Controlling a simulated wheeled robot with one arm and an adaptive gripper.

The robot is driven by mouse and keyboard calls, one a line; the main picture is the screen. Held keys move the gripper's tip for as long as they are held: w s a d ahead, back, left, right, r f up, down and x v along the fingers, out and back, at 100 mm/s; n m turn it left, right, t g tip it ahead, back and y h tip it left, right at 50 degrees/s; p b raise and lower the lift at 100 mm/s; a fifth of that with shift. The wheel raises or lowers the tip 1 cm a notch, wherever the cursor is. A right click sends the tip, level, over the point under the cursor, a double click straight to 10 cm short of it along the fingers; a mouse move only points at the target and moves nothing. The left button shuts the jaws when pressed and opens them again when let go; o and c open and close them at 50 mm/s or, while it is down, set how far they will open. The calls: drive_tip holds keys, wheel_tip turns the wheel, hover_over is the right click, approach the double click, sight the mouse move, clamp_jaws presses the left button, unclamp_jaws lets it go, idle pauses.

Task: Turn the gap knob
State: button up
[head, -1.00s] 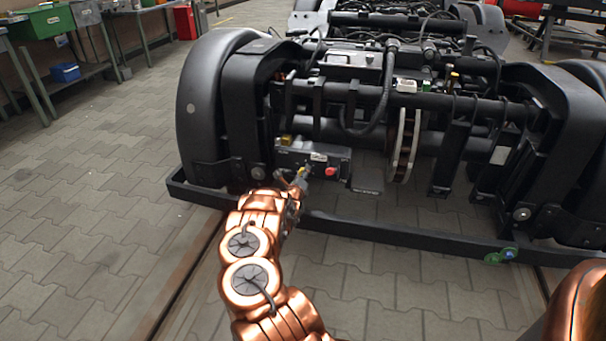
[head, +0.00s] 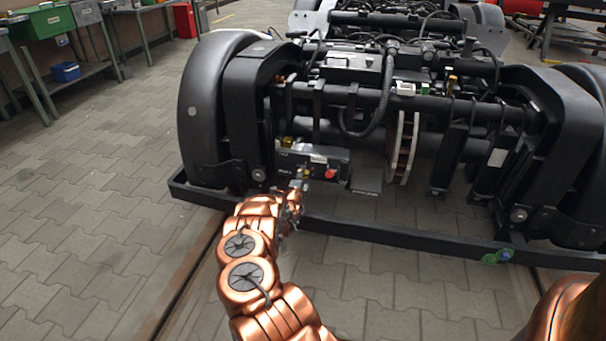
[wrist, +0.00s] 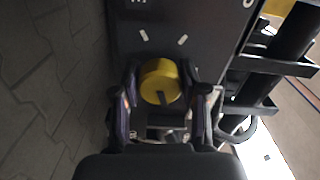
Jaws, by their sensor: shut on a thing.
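The gap knob (wrist: 159,80) is a yellow round knob with a dark pointer mark, on the face of a dark control box. It sits between the two fingers of my gripper (wrist: 160,98) in the wrist view, and the fingers are shut on its sides. White tick marks show on the panel (wrist: 160,20) beyond the knob. In the head view, the control box (head: 318,160) hangs on the front of the bogie, with a red button (head: 330,174). My gripper (head: 298,184) is at the box's face and partly hides the knob there.
The black bogie (head: 400,110) stands behind a low black frame bar (head: 400,240) near floor level. Workbenches with a green bin (head: 52,20) and a blue box (head: 66,72) stand at the far left. The paved floor (head: 100,200) at left is clear.

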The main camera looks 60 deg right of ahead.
drive_tip(key=shift+n, duration=0.9)
drive_tip(key=shift+p, duration=0.3)
drive_tip(key=o, duration=1.1)
drive_tip(key=shift+o, duration=0.2)
drive_tip(key=shift+s+a, duration=0.1)
drive_tip(key=shift+v, duration=5.85)
